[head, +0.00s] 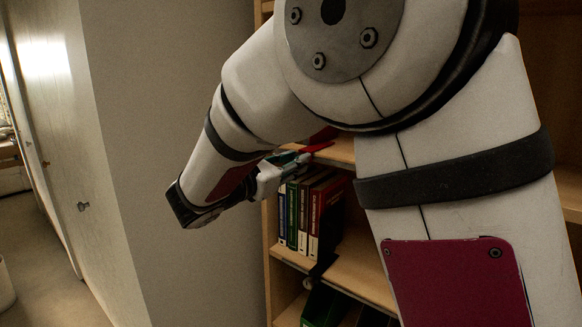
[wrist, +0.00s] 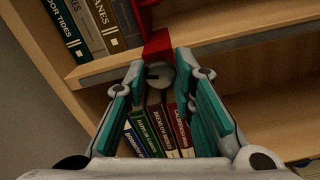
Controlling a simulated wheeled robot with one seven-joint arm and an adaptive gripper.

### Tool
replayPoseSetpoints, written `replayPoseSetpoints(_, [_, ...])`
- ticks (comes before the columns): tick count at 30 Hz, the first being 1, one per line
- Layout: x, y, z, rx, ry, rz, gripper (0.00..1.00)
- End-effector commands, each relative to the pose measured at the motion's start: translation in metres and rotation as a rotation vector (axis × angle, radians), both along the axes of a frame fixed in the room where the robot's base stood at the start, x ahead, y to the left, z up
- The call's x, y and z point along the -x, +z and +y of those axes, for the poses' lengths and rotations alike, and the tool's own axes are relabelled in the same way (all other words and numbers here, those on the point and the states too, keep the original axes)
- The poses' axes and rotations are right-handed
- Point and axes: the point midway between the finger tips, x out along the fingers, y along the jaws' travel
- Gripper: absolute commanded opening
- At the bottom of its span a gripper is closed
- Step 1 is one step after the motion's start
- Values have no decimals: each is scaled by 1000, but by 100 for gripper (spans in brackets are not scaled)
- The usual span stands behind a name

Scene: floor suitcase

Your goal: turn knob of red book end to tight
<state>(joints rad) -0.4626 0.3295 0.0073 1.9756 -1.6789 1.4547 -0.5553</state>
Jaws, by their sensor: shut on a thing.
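The red book end (wrist: 157,43) is at the front edge of the upper shelf, in the top middle of the wrist view. Its grey round knob (wrist: 160,75) sits just below the red part, between my fingertips. My gripper (wrist: 161,70) is shut on the knob, with its teal-padded fingers on either side. In the head view my gripper (head: 283,165) reaches the shelf edge, and a red strip of the book end (head: 316,147) shows beside it. My arm hides much of the rest. The knob's tightness cannot be told.
Several books (wrist: 85,25) stand on the upper shelf, left of the book end. More books (head: 309,212) stand on the shelf below, under my gripper. The upper shelf (wrist: 240,50) is clear to the right. A grey wall (head: 175,110) stands left of the bookcase.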

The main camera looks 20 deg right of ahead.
Motion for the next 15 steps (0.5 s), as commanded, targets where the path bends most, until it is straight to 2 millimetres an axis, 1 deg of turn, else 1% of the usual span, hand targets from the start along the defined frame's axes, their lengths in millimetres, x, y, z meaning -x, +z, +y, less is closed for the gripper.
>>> replayPoseSetpoints(15, [0, -4, -1, -289, 1, -400, 0])
